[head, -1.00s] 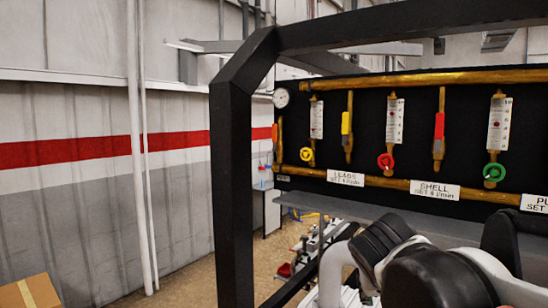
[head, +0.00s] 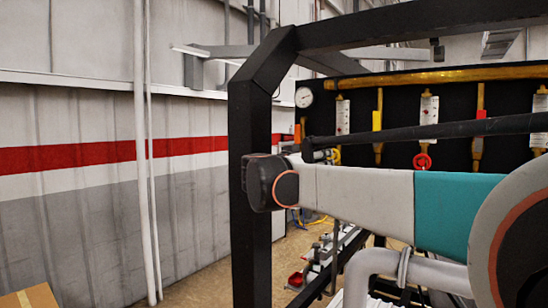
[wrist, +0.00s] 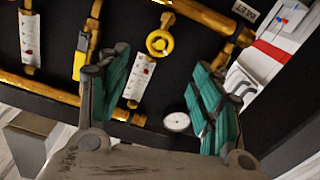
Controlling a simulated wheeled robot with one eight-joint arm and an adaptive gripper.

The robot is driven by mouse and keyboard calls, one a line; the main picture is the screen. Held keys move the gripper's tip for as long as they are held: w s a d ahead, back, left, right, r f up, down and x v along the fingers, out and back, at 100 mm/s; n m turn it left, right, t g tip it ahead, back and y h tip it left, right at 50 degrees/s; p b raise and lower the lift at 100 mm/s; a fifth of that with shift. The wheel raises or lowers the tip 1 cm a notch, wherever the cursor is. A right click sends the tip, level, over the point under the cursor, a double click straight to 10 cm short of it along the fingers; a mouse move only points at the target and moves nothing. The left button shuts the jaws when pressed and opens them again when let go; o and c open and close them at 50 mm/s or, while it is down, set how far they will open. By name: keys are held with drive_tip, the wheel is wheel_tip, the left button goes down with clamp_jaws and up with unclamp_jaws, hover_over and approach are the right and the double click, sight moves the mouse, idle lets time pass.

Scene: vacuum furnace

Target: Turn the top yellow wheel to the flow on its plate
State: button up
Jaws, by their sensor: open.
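The yellow wheel (wrist: 160,43) shows whole in the wrist view, on a brass fitting of the black panel. It sits beyond my gripper (wrist: 160,75), roughly between its two teal-padded fingers. My gripper is open and empty, with clear space between it and the wheel. A white flow scale (wrist: 140,80) with a small red mark is on the same line as the wheel. In the head view my arm covers most of the wheel (head: 333,156), and that scale (head: 342,115) shows above the arm. The wheel's name plate is hidden in the head view, and its flow reading is too small to tell.
A round gauge (wrist: 176,122) is near the right finger; it also shows in the head view (head: 304,97). A yellow lever handle (wrist: 80,62) is beside the left finger. A red wheel (head: 422,161) is further right. A black frame post (head: 250,200) stands left of the panel.

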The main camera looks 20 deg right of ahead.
drive_tip(key=p+x, duration=0.1)
drive_tip(key=x, duration=1)
drive_tip(key=shift+w+d+p, duration=0.25)
drive_tip(key=shift+d+p, duration=0.05)
drive_tip(key=c, duration=1.1)
